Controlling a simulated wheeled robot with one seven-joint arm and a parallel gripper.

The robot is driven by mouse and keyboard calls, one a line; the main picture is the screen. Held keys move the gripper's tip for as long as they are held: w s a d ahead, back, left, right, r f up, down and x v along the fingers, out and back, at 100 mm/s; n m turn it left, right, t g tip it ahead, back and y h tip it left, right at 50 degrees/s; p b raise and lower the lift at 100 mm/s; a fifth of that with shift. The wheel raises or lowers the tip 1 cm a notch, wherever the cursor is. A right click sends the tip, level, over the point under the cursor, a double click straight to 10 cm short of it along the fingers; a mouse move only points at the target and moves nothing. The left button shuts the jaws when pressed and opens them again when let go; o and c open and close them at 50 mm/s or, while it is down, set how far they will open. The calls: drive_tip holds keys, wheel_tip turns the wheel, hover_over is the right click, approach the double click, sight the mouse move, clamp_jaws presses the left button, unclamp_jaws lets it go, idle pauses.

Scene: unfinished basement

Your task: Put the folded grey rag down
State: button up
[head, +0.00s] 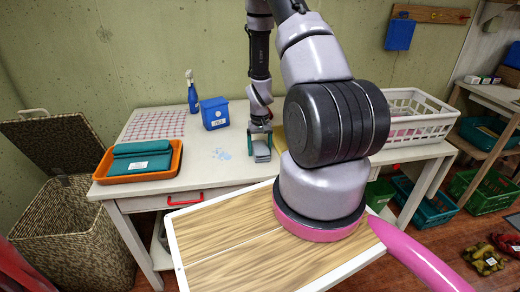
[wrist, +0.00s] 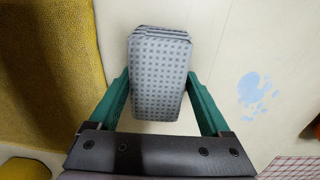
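The folded grey rag (wrist: 160,75), with a dark checked pattern, lies between the two green fingers of my gripper (wrist: 158,76) in the wrist view. Both fingertips appear to press on its sides. In the head view the rag (head: 262,152) shows just below my gripper (head: 260,130), over the pale worktable (head: 210,175) near its middle. I cannot tell whether its underside touches the tabletop.
A yellow item (wrist: 45,70) lies left of the rag in the wrist view. Blue stains (head: 222,154) mark bare tabletop. A checked cloth (head: 156,124), spray bottle (head: 191,92), blue box (head: 214,113), orange tray (head: 170,168) and white basket (head: 420,120) stand around. A wood-topped surface (head: 225,250) is in front.

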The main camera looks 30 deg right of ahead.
drive_tip(key=shift+s+d, duration=0.15)
drive_tip(key=shift+d, duration=0.1)
wheel_tip(320, 180, up, 13)
wheel_tip(320, 180, up, 9)
drive_tip(key=t, duration=0.1)
hover_over(260, 146)
drive_tip(key=a, duration=0.2)
drive_tip(key=s+a+r+t, duration=0.1)
drive_tip(key=s+a+r, duration=0.1)
drive_tip(key=r, duration=0.4)
drive_tip(key=s+a+r+t, duration=0.1)
drive_tip(key=a+r, duration=0.1)
drive_tip(key=r, duration=0.4)
drive_tip(key=s+a+r+t+y, duration=0.1)
drive_tip(key=s+a+r+t, duration=0.1)
drive_tip(key=s+r, duration=0.6)
drive_tip(key=s+a+r+m+t+y, duration=0.1)
drive_tip(key=s+a+r+t, duration=0.1)
drive_tip(key=s+a+r, duration=0.3)
drive_tip(key=s+r, duration=0.2)
drive_tip(key=s, duration=0.2)
drive_tip(key=shift+a+r, duration=0.15)
drive_tip(key=shift+r, duration=0.2)
